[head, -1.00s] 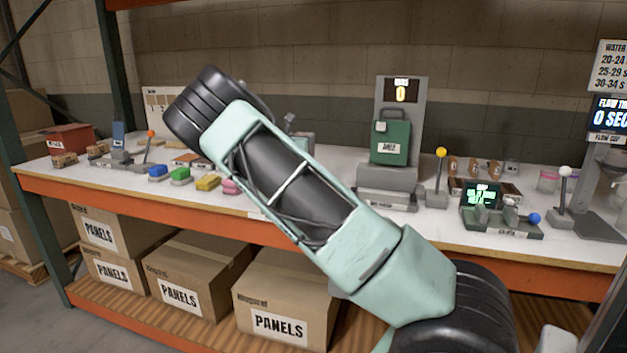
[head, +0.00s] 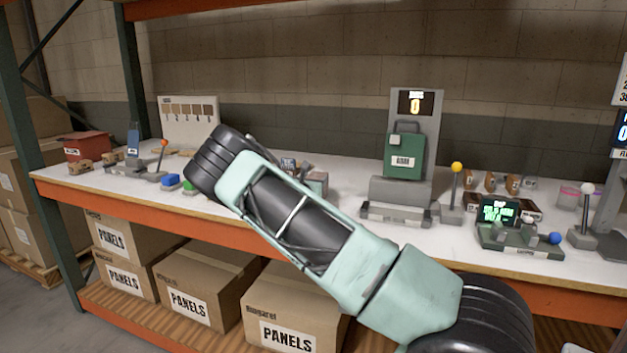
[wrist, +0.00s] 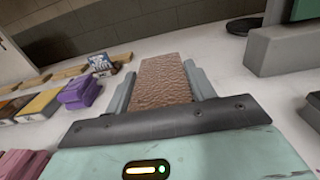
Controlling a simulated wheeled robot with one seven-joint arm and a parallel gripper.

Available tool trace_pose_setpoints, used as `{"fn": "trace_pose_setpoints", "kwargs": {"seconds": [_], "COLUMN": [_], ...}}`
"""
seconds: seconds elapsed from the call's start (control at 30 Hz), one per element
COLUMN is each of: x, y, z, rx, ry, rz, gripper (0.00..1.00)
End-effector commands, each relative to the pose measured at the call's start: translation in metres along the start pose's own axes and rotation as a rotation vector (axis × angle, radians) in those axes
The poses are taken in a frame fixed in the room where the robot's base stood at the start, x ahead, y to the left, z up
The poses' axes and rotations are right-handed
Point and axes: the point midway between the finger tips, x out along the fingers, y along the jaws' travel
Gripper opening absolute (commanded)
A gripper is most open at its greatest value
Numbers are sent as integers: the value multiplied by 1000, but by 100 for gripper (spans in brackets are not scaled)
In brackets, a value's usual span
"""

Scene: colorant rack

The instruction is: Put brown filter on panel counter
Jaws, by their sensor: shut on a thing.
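A brown, rough-textured slab, the brown filter (wrist: 162,72), stands out in front of my gripper (wrist: 160,88) in the wrist view. The two grey fingers are shut on its sides. In the head view my arm hides the filter and fingers. A grey device with a tall post and a display reading 0 (head: 414,104) stands on the white worktop and carries a green case (head: 404,157); its small label is hard to read, so I cannot be sure it is the panel counter. What looks like its grey base (wrist: 283,52) shows at upper right in the wrist view, apart from the filter.
A purple block (wrist: 80,93) and a small printed box (wrist: 101,64) lie left of my gripper. Levers with a yellow knob (head: 456,168) and a white knob (head: 587,188) stand at the right. Clear white worktop (wrist: 225,65) lies between the filter and the grey base.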

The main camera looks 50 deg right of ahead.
Motion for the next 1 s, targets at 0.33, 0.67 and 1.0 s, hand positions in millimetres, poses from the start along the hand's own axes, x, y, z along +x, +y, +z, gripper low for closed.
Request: {"fn": "trace_pose_setpoints", "kwargs": {"seconds": [0.33, 0.67, 1.0], "x": [0, -1, -59], "y": [0, 0, 1], "z": [-1, 2, 0], "rx": [1, 1, 1], "ry": [0, 0, 2], "rz": [0, 0, 2], "gripper": [76, 76, 76]}}
